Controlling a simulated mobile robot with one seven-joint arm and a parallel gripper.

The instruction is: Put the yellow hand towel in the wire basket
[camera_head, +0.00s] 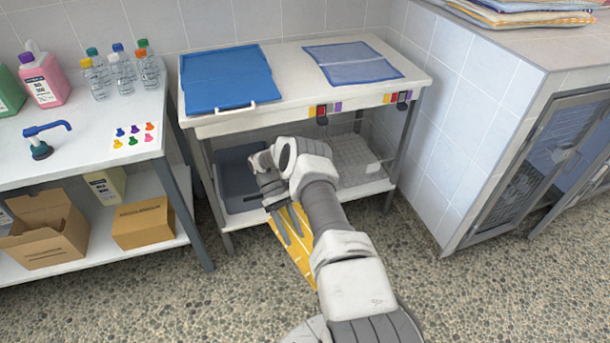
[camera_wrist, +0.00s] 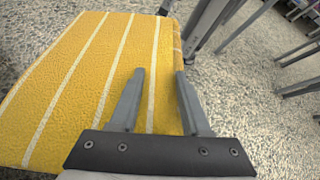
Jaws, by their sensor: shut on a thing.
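The yellow hand towel (camera_head: 300,258) with pale stripes hangs from my gripper (camera_head: 284,226) above the pebbled floor, in front of the low bench. In the wrist view the towel (camera_wrist: 80,75) spreads flat and wide to the left and beneath the fingers of my gripper (camera_wrist: 160,76), which are shut on it. The wire basket (camera_head: 355,152) sits on the bench's lower shelf, at the right, with a small white tag on its front. My arm hides part of the basket's left side. The gripper is in front of and left of the basket.
A grey bin (camera_head: 238,172) stands on the same shelf, left of the basket. Bench legs flank the shelf. A tiled wall (camera_head: 455,130) stands close at the right.

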